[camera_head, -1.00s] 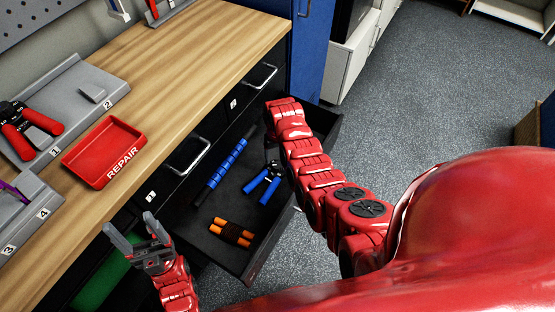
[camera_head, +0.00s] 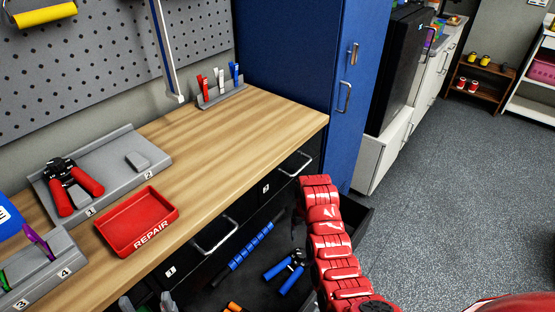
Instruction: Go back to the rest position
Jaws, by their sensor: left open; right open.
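My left gripper (camera_head: 146,303) shows only its grey fingertips at the bottom edge, in front of the workbench, apart and empty. My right arm (camera_head: 335,245) is red and reaches up over the open drawer; its gripper end points away and the fingers are hidden. The black drawer (camera_head: 360,226) stands open under the bench. In it lie a blue roller stick (camera_head: 245,252), a blue-handled hand gripper (camera_head: 287,271) and an orange item (camera_head: 232,307) cut off by the bottom edge.
A red REPAIR tray (camera_head: 137,222) and a grey holder with a red-handled hand gripper (camera_head: 73,188) stand on the wooden bench (camera_head: 240,135). A blue cabinet (camera_head: 300,60) stands beyond the bench. The grey floor (camera_head: 450,180) at right is clear.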

